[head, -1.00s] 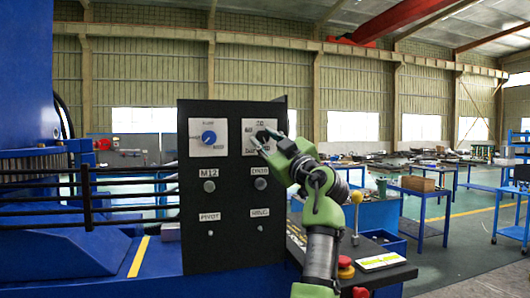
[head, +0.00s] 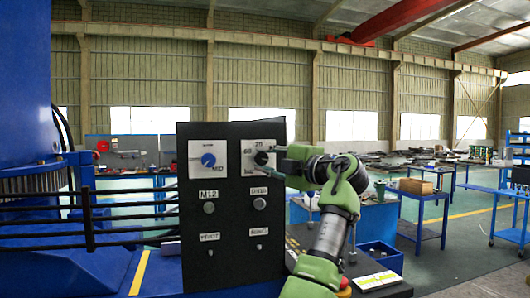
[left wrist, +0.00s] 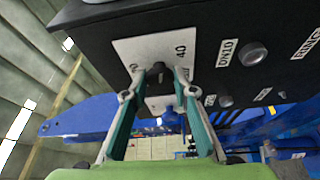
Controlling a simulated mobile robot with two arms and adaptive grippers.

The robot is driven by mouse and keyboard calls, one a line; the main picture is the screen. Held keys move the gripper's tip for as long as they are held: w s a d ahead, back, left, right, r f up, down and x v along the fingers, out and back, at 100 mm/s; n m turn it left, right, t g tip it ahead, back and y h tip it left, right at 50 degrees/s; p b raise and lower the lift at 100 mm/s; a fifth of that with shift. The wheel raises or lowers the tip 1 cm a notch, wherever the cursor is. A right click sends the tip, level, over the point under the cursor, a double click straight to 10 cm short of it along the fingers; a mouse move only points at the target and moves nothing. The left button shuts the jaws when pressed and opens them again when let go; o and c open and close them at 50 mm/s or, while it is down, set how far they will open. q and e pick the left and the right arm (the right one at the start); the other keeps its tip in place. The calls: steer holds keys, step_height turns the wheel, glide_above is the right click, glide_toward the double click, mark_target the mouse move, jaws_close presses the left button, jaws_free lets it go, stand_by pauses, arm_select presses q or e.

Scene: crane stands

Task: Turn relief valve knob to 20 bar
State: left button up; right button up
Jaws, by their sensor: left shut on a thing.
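The black control panel (head: 225,225) stands upright in the middle of the head view. At its upper right is a white dial plate (head: 248,172) with a dark knob (head: 261,158) and small number labels around it, too blurred to read surely. My left gripper (head: 272,160) comes in from the right at the knob. In the left wrist view its two fingers stand on either side of the dark knob (left wrist: 158,68) and are shut on it. The fingers partly cover the dial plate there, and which number the knob points to cannot be told.
A blue knob (head: 208,160) on another white plate is at the panel's upper left. Below are round buttons (head: 259,203) and small switches. A sloping console with a yellow-white label (head: 376,280) lies right of the panel. Black rails (head: 130,205) run at left.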

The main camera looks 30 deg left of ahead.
arm_select(q)
steer(key=shift+r+n+p, duration=0.4)
steer(key=shift+n+p, duration=0.1)
steer(key=shift+n, duration=0.3)
steer(key=shift+n+h, duration=0.3)
steer(key=o, duration=1.1)
steer(key=shift+w, duration=0.1)
steer(key=shift+c, duration=0.2)
steer(key=shift+w+a+f, duration=0.1)
steer(key=shift+w+f, duration=0.05)
steer(key=shift+f, duration=0.1)
steer(key=v, duration=1.2)
